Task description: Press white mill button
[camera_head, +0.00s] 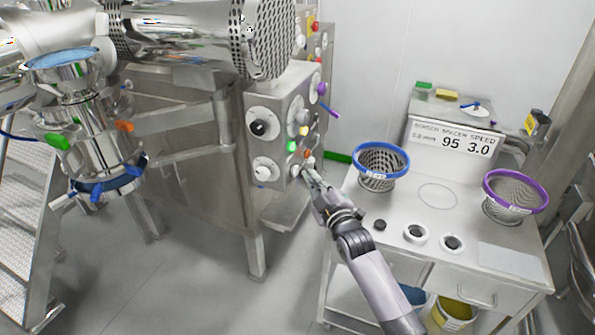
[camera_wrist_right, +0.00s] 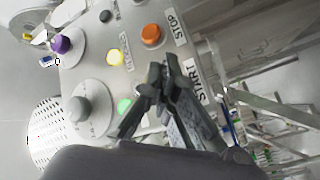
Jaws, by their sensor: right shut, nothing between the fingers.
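The steel mill control panel (camera_head: 278,125) faces right in the head view. Small white round parts sit low on it, one of them (camera_head: 310,162) just above my right gripper's tips. My right gripper (camera_head: 308,174) is shut and empty, its fingertips close to the panel's lower edge. In the right wrist view the shut fingertips (camera_wrist_right: 161,78) lie over the panel beside the START label (camera_wrist_right: 194,80) and just below an orange button (camera_wrist_right: 151,62). The fingers hide the spot next to START, and I cannot tell whether they touch a button. My left gripper is not in view.
To the right stands a bench (camera_head: 400,205) with a blue-rimmed screen basket (camera_head: 381,160) and a purple-rimmed one (camera_head: 515,192).

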